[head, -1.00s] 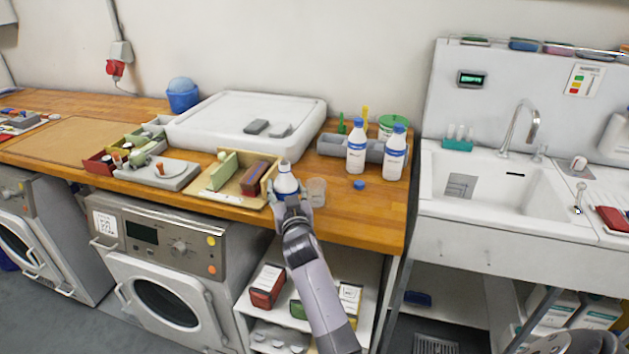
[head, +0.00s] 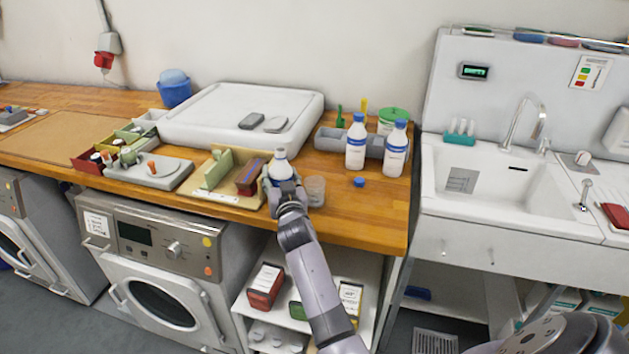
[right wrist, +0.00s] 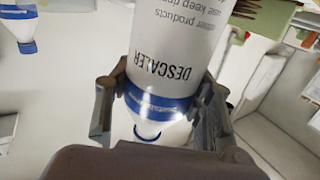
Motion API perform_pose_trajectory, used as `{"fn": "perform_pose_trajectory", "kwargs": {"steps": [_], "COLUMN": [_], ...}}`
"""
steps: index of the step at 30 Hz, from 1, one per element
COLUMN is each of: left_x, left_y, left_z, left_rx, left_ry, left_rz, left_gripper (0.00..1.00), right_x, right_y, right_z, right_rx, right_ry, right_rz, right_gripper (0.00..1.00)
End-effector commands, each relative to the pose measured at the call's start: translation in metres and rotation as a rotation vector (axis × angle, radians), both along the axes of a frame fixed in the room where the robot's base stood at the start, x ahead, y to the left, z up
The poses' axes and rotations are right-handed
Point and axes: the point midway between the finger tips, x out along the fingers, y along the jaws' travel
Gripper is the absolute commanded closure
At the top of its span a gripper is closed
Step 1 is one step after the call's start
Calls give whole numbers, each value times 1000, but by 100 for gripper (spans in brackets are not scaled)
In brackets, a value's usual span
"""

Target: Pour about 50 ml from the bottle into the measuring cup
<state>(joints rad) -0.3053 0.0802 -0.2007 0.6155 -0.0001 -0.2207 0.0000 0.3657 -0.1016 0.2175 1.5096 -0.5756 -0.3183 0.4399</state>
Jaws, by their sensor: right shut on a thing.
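My right gripper (head: 284,190) is shut on a white bottle (head: 281,167) with a blue band and an open, uncapped top. In the right wrist view the bottle (right wrist: 175,60) sits between both fingers (right wrist: 160,100), its label reading DESCALER. It looks roughly upright in the head view. The clear measuring cup (head: 315,190) stands on the wooden counter just right of the bottle, apart from it. Its contents are too small to tell. A blue cap (head: 359,182) lies on the counter right of the cup. My left gripper is not in view.
Two capped white bottles (head: 356,142) (head: 395,150) stand behind the cap, by a grey organizer (head: 332,140). A wooden tray (head: 228,196) with a green divider lies left of the held bottle. The counter (head: 385,215) is bare at front right, before the sink (head: 480,185).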

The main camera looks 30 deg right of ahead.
Motion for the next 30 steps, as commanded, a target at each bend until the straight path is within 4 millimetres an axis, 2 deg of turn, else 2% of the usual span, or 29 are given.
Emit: {"fn": "perform_pose_trajectory", "kwargs": {"steps": [7,15,30], "left_x": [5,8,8], "left_y": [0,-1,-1], "left_z": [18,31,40], "left_rx": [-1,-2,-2], "left_ry": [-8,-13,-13], "left_rz": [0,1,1], "left_gripper": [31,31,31], "right_x": [0,-1,-2], "right_y": [-3,-8,-16], "right_z": [8,5,-8], "right_rx": [128,303,629], "right_ry": [-15,-27,-55], "right_rz": [0,0,1], "right_gripper": [91,91,91]}}
